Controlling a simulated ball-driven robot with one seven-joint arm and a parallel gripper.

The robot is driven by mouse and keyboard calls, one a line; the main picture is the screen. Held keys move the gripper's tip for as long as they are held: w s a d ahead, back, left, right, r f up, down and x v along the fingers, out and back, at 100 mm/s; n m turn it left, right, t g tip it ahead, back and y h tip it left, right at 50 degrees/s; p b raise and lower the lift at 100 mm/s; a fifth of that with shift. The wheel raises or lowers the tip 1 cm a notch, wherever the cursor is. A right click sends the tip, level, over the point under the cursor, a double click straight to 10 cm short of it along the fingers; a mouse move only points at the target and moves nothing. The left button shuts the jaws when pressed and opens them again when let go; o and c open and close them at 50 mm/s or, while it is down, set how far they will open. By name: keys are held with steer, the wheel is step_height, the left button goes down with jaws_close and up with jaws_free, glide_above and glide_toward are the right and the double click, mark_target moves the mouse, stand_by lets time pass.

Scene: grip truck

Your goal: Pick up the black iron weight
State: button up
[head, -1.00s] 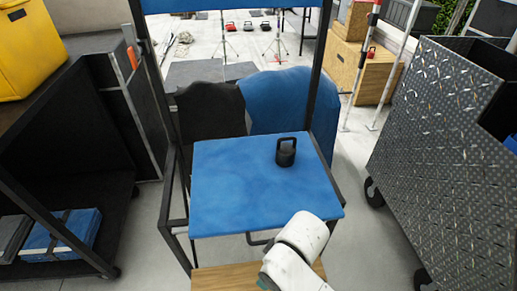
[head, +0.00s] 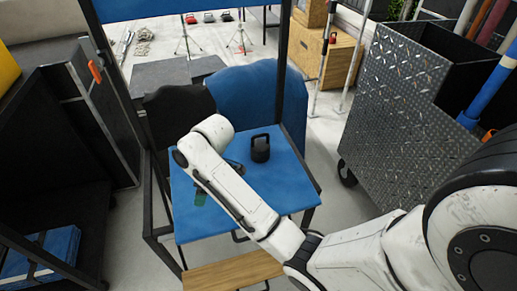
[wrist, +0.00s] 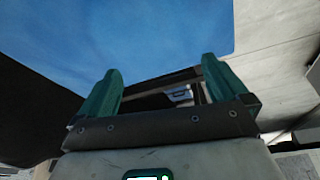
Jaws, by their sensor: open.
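The black iron weight (head: 260,148), a small dark kettlebell shape with a loop handle, stands upright on the blue seat (head: 285,185), toward its back right. My arm reaches across the front of the seat, and my gripper is mostly hidden behind the white arm link in the head view. A green fingertip shows left of the link, left of and nearer than the weight. In the wrist view my gripper (wrist: 160,82) has its two green fingers wide apart, with nothing held between them. The blue surface (wrist: 165,35) fills the top there; the weight is not seen.
Dark metal posts (head: 103,80) frame the seat. A wooden board (head: 235,272) lies low in front. A diamond-plate cart (head: 400,110) stands right and a black cabinet (head: 100,120) left. The seat around the weight's right side is clear.

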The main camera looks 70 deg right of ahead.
steer(key=s+d+r+n+g, duration=0.1)
steer(key=s+d+r, duration=0.1)
steer(key=d, duration=0.6)
steer(key=s+d+r+n+g, duration=0.1)
steer(key=s+d+r, duration=0.1)
steer(key=d, duration=0.6)
steer(key=s+d+r+n+g, duration=0.1)
steer(key=d+r, duration=0.1)
steer(key=d, duration=0.6)
steer(key=shift+s+d+r+h, duration=0.2)
steer(key=shift+s+d+h, duration=0.15)
steer(key=shift+s+h, duration=0.05)
glide_above(260, 144)
steer(key=f, duration=0.5)
steer(key=shift+w+d+f, duration=0.1)
steer(key=shift+w, duration=0.3)
steer(key=f, duration=0.2)
steer(key=s+f+p, duration=0.1)
steer(key=f, duration=0.1)
steer(key=shift+f, duration=0.7)
jaws_close()
steer(key=shift+w+r, duration=0.15)
steer(key=shift+r, duration=0.05)
